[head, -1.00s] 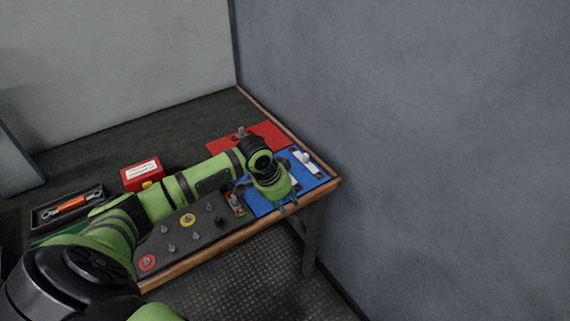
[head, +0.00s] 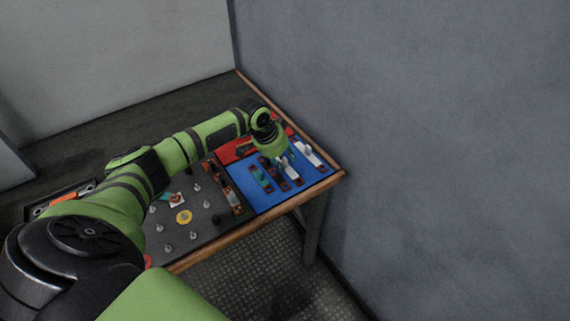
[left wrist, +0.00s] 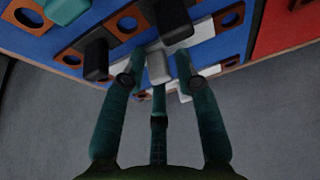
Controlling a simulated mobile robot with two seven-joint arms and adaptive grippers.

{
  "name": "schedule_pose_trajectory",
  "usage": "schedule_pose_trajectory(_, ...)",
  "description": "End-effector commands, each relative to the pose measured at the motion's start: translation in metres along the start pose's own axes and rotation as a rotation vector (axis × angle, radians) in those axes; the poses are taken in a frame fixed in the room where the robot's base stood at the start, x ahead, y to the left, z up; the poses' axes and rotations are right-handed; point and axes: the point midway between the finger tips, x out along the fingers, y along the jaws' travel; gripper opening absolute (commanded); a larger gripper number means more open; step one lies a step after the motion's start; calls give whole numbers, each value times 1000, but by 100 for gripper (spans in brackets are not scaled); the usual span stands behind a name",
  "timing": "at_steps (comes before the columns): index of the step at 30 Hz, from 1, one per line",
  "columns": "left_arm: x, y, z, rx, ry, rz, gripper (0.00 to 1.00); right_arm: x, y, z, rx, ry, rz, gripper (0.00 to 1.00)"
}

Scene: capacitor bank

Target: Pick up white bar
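A white bar (head: 291,170) with a copper-coloured end plate lies on the blue mat (head: 258,203), partly hidden by my left gripper (head: 279,163). A second white bar (head: 308,153) lies to its right, near the table's right edge. My left gripper points down just over the nearer bar. In the left wrist view, my left gripper (left wrist: 155,68) has its teal fingers spread apart. A white bar (left wrist: 205,48) with a grey post lies between and beyond the fingertips; contact cannot be told. My right gripper is out of view.
A teal bar (head: 261,179) stands left on the blue mat. A red mat (head: 232,153) lies behind. A dark board (head: 206,226) with several metal posts and a yellow disc (head: 184,216) is to the left. The grey wall (head: 430,150) is close on the right.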

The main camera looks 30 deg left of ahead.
Motion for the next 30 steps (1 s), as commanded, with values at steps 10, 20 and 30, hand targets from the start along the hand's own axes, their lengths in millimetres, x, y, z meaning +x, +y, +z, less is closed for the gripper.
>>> schedule_pose_trajectory(10, 0, 0, 0, 0, 1, 0, 0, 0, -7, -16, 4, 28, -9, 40)
schedule_pose_trajectory(20, -1, 0, 0, -1, 1, -1, 0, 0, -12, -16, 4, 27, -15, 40)
schedule_pose_trajectory(30, -36, -1, -16, 1, 6, -2, 0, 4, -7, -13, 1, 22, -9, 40)
